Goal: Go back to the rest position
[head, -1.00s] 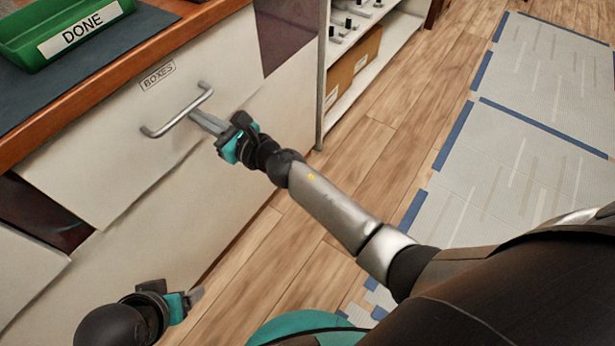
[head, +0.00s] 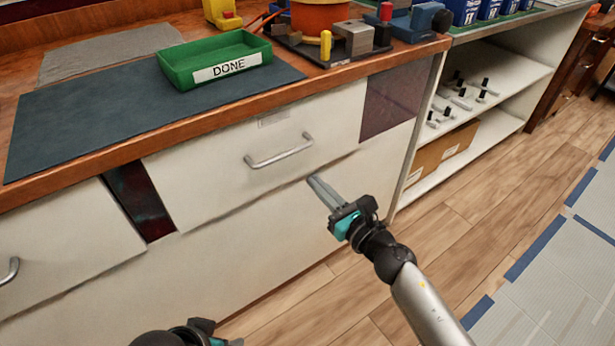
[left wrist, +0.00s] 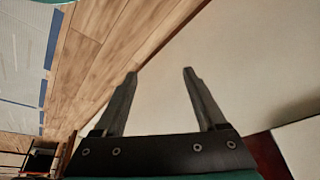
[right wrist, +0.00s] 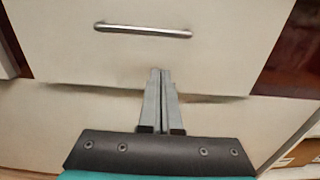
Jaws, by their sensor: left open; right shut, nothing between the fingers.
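My right gripper (head: 313,180) is shut and empty, in front of the white drawer (head: 230,160), below and to the right of its metal bar handle (head: 279,151). In the right wrist view the handle (right wrist: 142,30) lies ahead of the closed fingers (right wrist: 161,72) with a gap, not touching them. My left gripper shows only in part at the bottom edge of the head view. In the left wrist view its two fingers (left wrist: 160,72) are apart with nothing between them, near the pale cabinet front (left wrist: 250,60) and wood floor.
The wooden counter (head: 130,140) holds a dark mat (head: 100,115) and a green tray (head: 180,65) marked DONE. An open shelf (head: 500,75) stands to the right with a cardboard box (head: 425,155). The wood floor (head: 480,215) in front of it is clear.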

